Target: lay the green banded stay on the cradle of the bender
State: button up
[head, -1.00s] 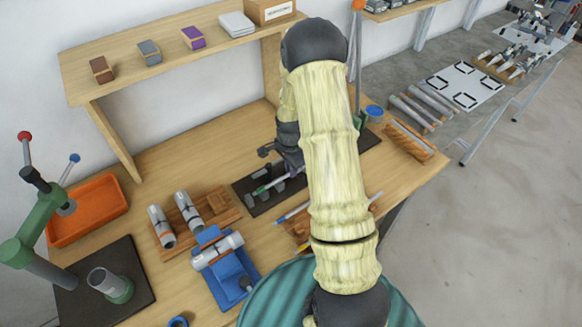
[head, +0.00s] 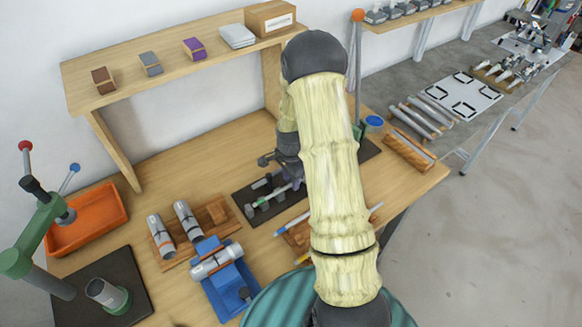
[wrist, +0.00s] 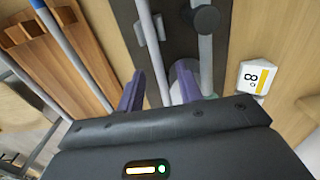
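The bender is a dark plate (head: 243,196) with grey posts and blocks on the bench, left of my arm. In the wrist view its plate (wrist: 176,45) shows a round black knob and a pale block. A thin grey rod, seemingly the stay (wrist: 152,62), runs between my purple fingertips, nearer the left one. In the head view my gripper (head: 294,176) is low over the plate, partly hidden by my arm. Whether the rod touches the cradle is unclear.
A wooden rack (wrist: 62,50) beside the plate holds a blue-banded rod (head: 290,222). A blue fixture (head: 228,290), an orange tray (head: 88,222) and a green press (head: 40,235) stand left.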

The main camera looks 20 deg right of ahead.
notch_tip(320, 180, up, 17)
jog(key=b, duration=0.3)
jog(key=shift+r, duration=0.1)
dwell(0.5)
jog(key=s+a+n+t, duration=0.1)
jog(key=s+a+n, duration=0.4)
jog(key=s+n, duration=0.3)
jog(key=s+a+f+n+t, duration=0.1)
jog(key=s+a+n, duration=0.4)
jog(key=s+n, duration=0.2)
jog(key=shift+s+a+n+t, duration=0.15)
jog(key=shift+s+n+t, duration=0.2)
jog(key=shift+s, duration=0.3)
